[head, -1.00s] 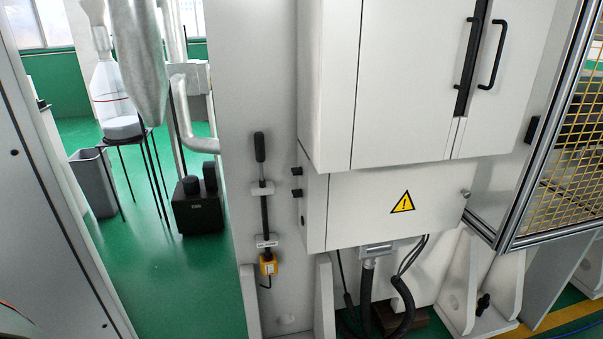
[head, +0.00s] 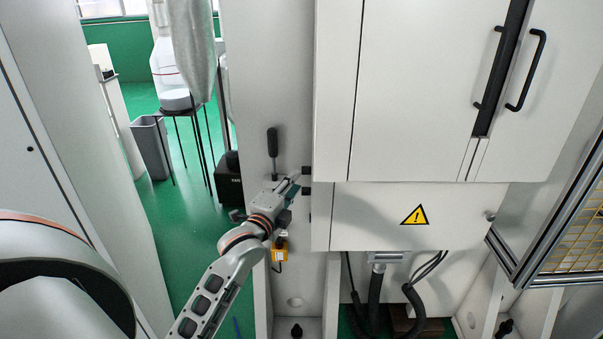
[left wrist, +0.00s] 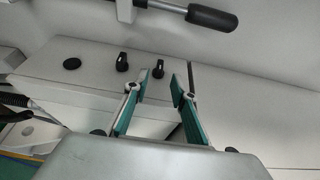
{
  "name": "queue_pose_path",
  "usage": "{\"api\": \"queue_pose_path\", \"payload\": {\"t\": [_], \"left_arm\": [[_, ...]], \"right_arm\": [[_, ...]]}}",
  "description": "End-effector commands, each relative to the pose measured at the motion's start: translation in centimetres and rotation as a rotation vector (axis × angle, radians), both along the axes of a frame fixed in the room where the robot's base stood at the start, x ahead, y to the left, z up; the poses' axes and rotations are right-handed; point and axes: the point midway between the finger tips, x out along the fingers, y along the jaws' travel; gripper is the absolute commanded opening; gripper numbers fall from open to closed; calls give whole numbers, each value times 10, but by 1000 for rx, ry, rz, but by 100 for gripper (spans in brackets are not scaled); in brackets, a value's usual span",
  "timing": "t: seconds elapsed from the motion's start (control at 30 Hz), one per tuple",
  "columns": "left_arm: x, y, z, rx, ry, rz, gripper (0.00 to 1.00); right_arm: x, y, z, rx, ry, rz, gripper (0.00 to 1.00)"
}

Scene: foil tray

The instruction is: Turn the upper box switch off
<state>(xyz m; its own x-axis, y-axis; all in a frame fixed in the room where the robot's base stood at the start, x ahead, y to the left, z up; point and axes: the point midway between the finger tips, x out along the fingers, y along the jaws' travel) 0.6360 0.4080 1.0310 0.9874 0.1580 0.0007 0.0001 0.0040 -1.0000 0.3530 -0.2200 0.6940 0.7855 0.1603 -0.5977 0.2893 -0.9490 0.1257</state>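The upper box switch is a small black knob (head: 307,170) on the left side face of the low grey box (head: 365,210). It also shows in the left wrist view (left wrist: 158,70). A second black knob, the lower switch (head: 306,191), sits below it and also shows in the left wrist view (left wrist: 122,62). My left gripper (head: 297,182) is close to the knobs in the head view. In the left wrist view its fingers (left wrist: 157,90) are spread, and the upper knob appears between and just beyond the tips, apart from both. My right gripper is out of view.
A lever with a black handle (head: 272,142) stands on the wall panel left of the knobs. The tall cabinet (head: 420,90) with black handles overhangs the box. A flat black disc (left wrist: 72,64) lies beside the knobs. Cables hang below the box.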

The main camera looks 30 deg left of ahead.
Motion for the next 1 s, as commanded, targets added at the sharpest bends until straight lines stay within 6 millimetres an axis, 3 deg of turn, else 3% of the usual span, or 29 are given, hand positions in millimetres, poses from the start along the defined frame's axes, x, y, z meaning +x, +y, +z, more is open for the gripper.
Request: {"api": "queue_pose_path", "payload": {"t": [0.3, 0.7, 0.73, 0.83, 1.0], "left_arm": [[45, 7, 0, -4, -1, 0, 26], [54, 8, -1, -3, 1, -1, 26], [54, 8, -1, -3, 1, -1, 23], [54, 8, -1, -3, 1, -1, 0], [54, 8, 0, -3, 1, -1, 0]], "right_arm": [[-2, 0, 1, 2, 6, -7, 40], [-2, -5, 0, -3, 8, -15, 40], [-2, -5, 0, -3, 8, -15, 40], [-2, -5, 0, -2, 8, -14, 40], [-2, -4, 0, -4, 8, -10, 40]]}}
